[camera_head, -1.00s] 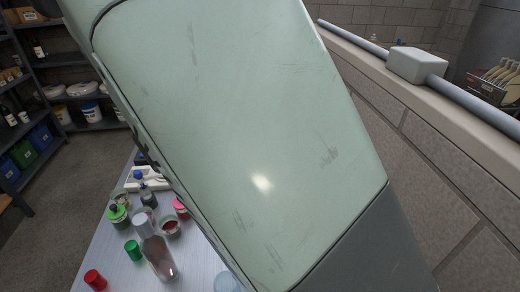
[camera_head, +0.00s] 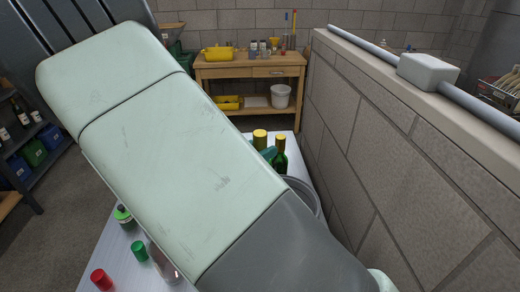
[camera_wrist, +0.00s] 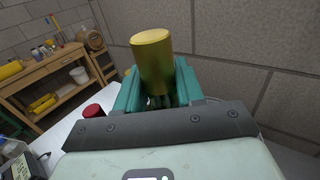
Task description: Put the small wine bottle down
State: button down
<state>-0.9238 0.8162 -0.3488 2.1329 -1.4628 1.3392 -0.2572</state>
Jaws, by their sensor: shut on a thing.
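My gripper (camera_head: 268,153) shows only as a bit of teal past the end of my arm, over the far part of the table in the head view. In the wrist view, its teal fingers (camera_wrist: 158,86) are shut around the small wine bottle (camera_wrist: 152,60), whose gold top stands up between them. In the head view the bottle's gold top (camera_head: 260,136) also shows. Its lower body is hidden, so I cannot tell whether its base touches the table.
A green bottle with a yellow top (camera_head: 280,158) stands close right of my gripper. A grey round container (camera_head: 304,188) is near it, partly hidden. Red (camera_head: 101,279) and green (camera_head: 139,251) caps are on the table (camera_head: 105,251). A block wall (camera_head: 365,145) runs along the right.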

jog(key=c, duration=0.7)
grip_release()
jog(key=v, duration=1.2)
jog(key=s+d+r+m+g+y, duration=0.2)
jog(key=s+d+r+m+g, duration=0.1)
jog(key=d+m+g, duration=0.3)
jog(key=s+d+r+m+g+y, duration=0.3)
jog(key=d+r+m+g, duration=0.1)
jog(key=d+m, duration=0.25)
jog(key=s+d+r+m+t+y, duration=0.3)
jog(key=s+r+m+t+y, duration=0.2)
jog(key=s+r+m+y, duration=0.4)
jog(key=s+m, duration=0.1)
jog(key=m, duration=0.2)
jog(key=shift+s+d+r+y, duration=0.2)
jog(key=shift+s+r+y, duration=0.1)
jog(key=shift+m, duration=0.25)
